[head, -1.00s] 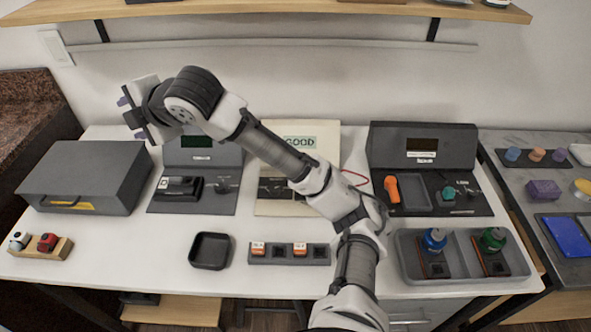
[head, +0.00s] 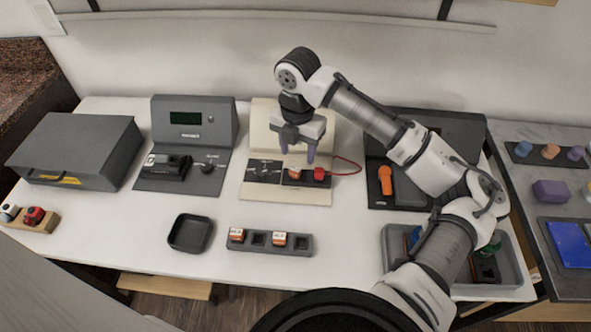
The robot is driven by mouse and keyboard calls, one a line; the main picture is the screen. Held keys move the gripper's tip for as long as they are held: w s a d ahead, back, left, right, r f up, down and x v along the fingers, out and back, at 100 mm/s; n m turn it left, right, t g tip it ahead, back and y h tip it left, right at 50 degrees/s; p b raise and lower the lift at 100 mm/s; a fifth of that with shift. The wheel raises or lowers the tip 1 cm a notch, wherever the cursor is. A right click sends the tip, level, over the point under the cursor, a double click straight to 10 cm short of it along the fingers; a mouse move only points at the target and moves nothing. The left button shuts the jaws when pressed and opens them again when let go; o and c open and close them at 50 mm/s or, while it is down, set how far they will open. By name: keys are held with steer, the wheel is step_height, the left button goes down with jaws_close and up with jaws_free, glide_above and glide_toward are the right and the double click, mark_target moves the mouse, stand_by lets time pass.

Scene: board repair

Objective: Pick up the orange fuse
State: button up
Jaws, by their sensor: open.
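My gripper (head: 298,157) points down, open and empty, in front of the cream board (head: 262,125) at the centre of the table. Its two purple fingers are apart. A small orange and white fuse (head: 294,173) sits on the dark panel at the foot of that board, just below the fingers. I cannot tell the exact gap between them. Two more orange and white fuses, one at the left (head: 236,235) and one near the middle (head: 279,240), sit in the dark rack (head: 303,246) at the table's front.
A red plug (head: 319,174) with a red wire (head: 350,163) is right beside the fuse on the panel. A black tray (head: 190,233) lies left of the rack. A grey tester (head: 222,125) stands left of the board. My arm covers part of the right-hand tester (head: 462,130) and grey tray (head: 515,275).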

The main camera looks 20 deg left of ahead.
mark_target(295, 169)
steer(key=shift+s+a+f+p, duration=0.15)
steer(key=shift+f+p, duration=0.25)
steer(key=shift+f, duration=1.15)
steer(key=shift+w+a+f+p, duration=0.1)
steer(key=shift+f+p, duration=0.3)
steer(key=shift+f, duration=1.1)
jaws_close()
steer(key=shift+r, duration=0.15)
step_height(295, 169, up, 20)
steer(key=b, duration=0.2)
